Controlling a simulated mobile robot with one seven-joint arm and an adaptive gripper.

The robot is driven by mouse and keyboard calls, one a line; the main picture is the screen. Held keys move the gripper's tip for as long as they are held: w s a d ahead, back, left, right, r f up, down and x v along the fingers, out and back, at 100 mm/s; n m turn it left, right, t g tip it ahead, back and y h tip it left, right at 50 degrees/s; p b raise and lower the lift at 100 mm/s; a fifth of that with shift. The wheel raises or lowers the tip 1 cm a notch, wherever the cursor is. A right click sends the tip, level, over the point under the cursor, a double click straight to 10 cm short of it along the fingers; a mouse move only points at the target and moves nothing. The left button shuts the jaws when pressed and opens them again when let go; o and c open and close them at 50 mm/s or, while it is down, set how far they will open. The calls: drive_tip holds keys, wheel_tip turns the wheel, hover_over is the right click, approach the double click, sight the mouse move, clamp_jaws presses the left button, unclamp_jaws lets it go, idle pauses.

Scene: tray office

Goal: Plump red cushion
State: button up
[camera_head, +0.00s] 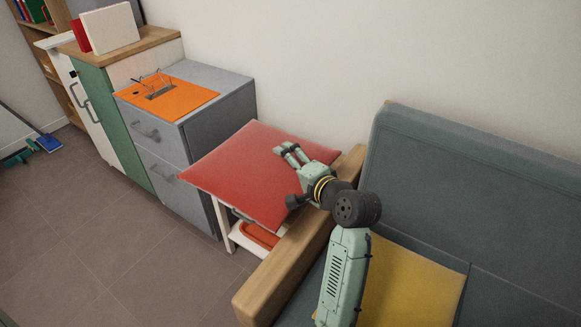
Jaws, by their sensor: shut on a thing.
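The red cushion (235,165) is a flat, square shape. It lies over a small white-legged stand and hides most of its top. My gripper (286,174) reaches in from the right, over the wooden sofa armrest. Its fingers are on the upper face of the cushion, in its right half, and are shut on the cushion. The exact pinch between the fingertips is too small to make out.
A blue-grey sofa (480,190) with a wooden armrest (290,262) and a yellow cushion (415,285) stands at right. A grey drawer cabinet (225,110) with an orange mat (190,92) stands left of the cushion. An orange tray (260,236) sits below.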

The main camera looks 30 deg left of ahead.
wheel_tip(320, 180, up, 7)
drive_tip(key=p, duration=0.5)
wheel_tip(320, 180, down, 10)
drive_tip(key=b, duration=0.5)
drive_tip(key=shift+r, duration=0.1)
wheel_tip(320, 180, up, 10)
drive_tip(key=p, duration=0.9)
wheel_tip(320, 180, down, 10)
drive_tip(key=b, duration=0.5)
drive_tip(key=shift+b, duration=0.4)
wheel_tip(320, 180, up, 9)
drive_tip(key=p, duration=0.6)
drive_tip(key=shift+r, duration=0.2)
wheel_tip(320, 180, down, 9)
drive_tip(key=b, duration=0.5)
drive_tip(key=shift+f, duration=0.2)
drive_tip(key=shift+r, duration=0.2)
